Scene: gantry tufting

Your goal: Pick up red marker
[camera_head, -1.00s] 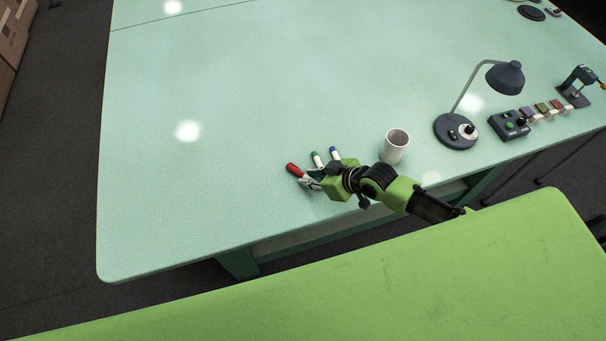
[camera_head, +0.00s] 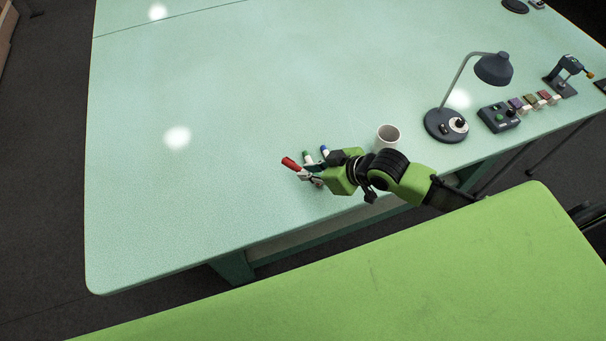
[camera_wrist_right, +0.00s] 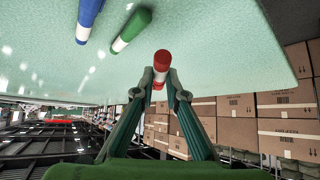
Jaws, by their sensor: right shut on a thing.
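The red marker (camera_head: 291,164) has a red cap and a white body. My right gripper (camera_head: 310,176) is shut on it near the front edge of the pale green table. In the right wrist view the red marker (camera_wrist_right: 161,66) is between the fingertips of the right gripper (camera_wrist_right: 160,80), its end towards the camera. A green-capped marker (camera_head: 307,157) and a blue-capped marker (camera_head: 324,151) lie beside it, partly hidden behind the gripper. My left gripper is not in view.
A white mug (camera_head: 388,136) stands just behind my right wrist. A desk lamp (camera_head: 446,124), a dark control box (camera_head: 498,117) and several small coloured blocks stand to the right. The table (camera_head: 180,200) is clear to the left and behind.

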